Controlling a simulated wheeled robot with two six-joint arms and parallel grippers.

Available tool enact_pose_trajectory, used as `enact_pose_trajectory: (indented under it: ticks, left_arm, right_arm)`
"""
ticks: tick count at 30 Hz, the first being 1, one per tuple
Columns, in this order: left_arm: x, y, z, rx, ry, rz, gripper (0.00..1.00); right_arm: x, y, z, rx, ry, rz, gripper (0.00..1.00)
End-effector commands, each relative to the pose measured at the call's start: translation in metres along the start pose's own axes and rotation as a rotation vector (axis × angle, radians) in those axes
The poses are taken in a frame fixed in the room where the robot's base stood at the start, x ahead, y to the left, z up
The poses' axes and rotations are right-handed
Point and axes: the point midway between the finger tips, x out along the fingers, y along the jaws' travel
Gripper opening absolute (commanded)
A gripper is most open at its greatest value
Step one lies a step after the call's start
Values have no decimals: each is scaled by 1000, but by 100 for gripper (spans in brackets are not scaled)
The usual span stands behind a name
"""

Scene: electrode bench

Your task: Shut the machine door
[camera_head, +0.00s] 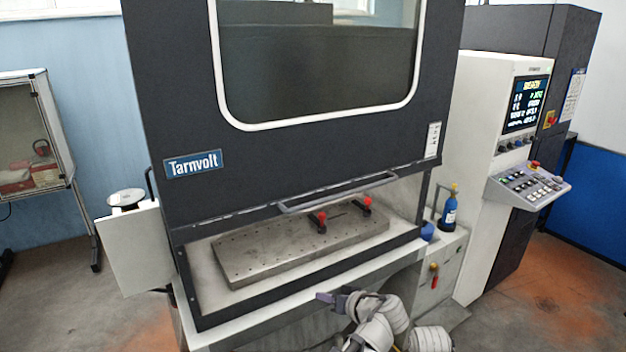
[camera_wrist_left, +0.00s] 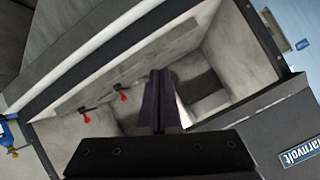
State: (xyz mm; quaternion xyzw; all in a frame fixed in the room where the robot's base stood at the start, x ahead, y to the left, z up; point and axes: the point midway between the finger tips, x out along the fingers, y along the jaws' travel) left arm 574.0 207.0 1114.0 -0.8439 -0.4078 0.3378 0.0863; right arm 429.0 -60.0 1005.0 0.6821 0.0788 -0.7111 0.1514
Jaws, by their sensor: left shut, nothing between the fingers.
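The machine door (camera_head: 300,150) is a dark panel with a white-framed window and a Tarnvolt label. It stands raised, with an opening below its lower edge. A grey bar handle (camera_head: 340,192) runs along that edge. In the left wrist view, the dark panel with the label (camera_wrist_left: 305,150) shows at the lower right. My left gripper (camera_head: 322,297) is shut and empty, below and apart from the handle, in front of the machine's front ledge. Its closed fingers (camera_wrist_left: 161,78) show in the left wrist view against the machine's interior. My right gripper is not in view.
Inside the opening lies a perforated metal plate (camera_head: 260,252) with two red-topped clamps (camera_head: 318,222). A blue bottle (camera_head: 449,208) stands on the ledge at right. A control panel (camera_head: 527,185) juts out farther right. A white side panel (camera_head: 140,250) is at left.

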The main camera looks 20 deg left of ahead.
Motion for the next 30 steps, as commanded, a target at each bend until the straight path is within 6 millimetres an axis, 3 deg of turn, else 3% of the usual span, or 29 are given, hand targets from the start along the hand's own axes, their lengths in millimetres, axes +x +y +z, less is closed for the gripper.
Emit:
enact_pose_trajectory:
  ticks: [1,3,6,9,13,20,25,30]
  left_arm:
    - [-11,-16,-49,-87,107,-38,0]
    - [-20,-30,-94,-198,252,-70,0]
    - [-36,-44,-145,-316,428,-78,0]
    - [-51,-51,-179,-395,556,-66,0]
    - [-63,-56,-202,-446,651,-47,0]
    - [-65,-57,-209,-465,685,-40,0]
    - [-52,-60,-220,-465,683,-42,0]
    - [-26,-66,-241,-465,681,-44,0]
  right_arm:
    - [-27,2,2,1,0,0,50]
    - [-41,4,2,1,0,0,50]
    - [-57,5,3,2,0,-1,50]
    - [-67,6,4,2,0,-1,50]
    - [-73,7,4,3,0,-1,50]
    - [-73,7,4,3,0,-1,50]
    - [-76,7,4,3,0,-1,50]
    - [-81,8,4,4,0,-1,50]
